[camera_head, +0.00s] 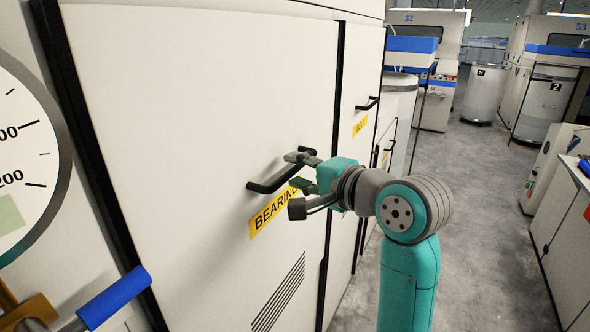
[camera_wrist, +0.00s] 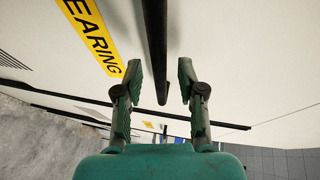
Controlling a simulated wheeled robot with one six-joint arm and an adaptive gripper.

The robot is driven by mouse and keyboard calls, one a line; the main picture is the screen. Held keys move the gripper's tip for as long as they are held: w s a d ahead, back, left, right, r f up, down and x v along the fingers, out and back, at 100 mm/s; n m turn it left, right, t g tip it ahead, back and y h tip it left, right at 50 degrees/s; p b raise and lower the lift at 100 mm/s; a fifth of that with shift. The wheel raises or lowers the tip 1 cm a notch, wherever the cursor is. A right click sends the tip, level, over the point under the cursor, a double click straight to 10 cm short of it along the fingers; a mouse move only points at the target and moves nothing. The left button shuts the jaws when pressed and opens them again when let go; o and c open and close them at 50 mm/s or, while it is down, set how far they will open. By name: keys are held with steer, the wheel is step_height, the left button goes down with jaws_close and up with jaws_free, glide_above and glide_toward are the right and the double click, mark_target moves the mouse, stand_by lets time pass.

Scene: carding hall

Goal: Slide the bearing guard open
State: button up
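The bearing guard (camera_head: 190,110) is a large cream panel with a yellow label reading "BEARING" (camera_head: 268,212) and a vent grille low down. Its black bar handle (camera_head: 268,184) sits just above the label. My gripper (camera_head: 300,172) is at the right end of this handle, its fingers spread. In the wrist view the black handle (camera_wrist: 155,50) runs between the two open fingertips (camera_wrist: 160,82), with a gap visible on each side. The fingers do not appear to touch it. The arm partly hides the label's right end in the head view.
A second panel with a black handle (camera_head: 368,103) and yellow label (camera_head: 360,125) stands to the right. A round dial (camera_head: 52,150) and a blue-gripped lever (camera_head: 115,298) are at the left. The grey floor aisle (camera_head: 490,200) is clear; a cabinet (camera_head: 565,230) lines its right side.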

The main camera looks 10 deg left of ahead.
steer(key=shift+w+a+f, duration=0.15)
steer(key=shift+w+a, duration=0.3)
steer(key=shift+a, duration=0.05)
jaws_close()
step_height(320, 180, down, 64)
jaws_free()
